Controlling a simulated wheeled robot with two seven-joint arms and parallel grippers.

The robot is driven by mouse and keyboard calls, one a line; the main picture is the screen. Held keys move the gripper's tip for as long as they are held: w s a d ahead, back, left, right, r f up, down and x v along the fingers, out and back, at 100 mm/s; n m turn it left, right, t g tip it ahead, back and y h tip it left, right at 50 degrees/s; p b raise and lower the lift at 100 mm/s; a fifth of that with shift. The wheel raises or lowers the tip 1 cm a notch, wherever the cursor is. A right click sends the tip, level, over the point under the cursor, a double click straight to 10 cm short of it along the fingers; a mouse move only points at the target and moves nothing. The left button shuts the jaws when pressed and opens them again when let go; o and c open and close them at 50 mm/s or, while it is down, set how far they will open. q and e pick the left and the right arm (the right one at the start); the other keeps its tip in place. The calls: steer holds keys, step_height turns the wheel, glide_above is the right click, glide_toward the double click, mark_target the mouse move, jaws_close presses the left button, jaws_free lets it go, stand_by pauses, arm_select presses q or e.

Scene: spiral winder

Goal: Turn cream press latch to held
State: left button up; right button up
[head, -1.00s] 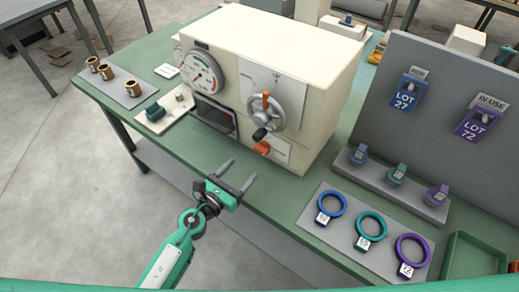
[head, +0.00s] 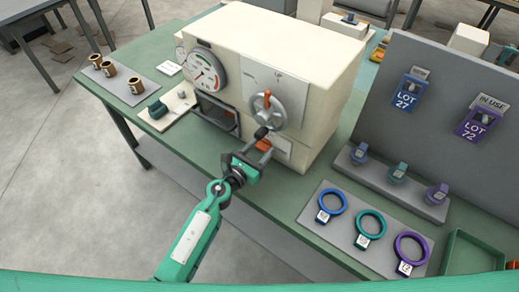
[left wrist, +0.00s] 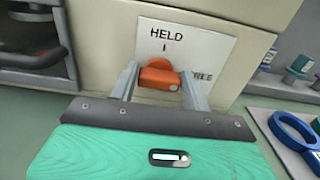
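The cream press (head: 290,40) stands on the green bench. Its orange latch (left wrist: 158,76) sits low on the front, on a white plate (left wrist: 205,50) marked HELD above and a partly hidden word ending in REE at the right. The latch's grip lies roughly level, not pointing up at HELD. My left gripper (head: 262,149) is open in front of the latch. In the left wrist view its fingers (left wrist: 158,88) stand on either side of the latch, with gaps still visible. In the head view the gripper mostly hides the latch. My right gripper is not in view.
A gauge (head: 204,70) and a dark opening are at the left. Rings lie on a grey mat (head: 345,235) at the right.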

arm_select(q)
steer(key=c, duration=0.5)
steer(key=shift+o, duration=0.2)
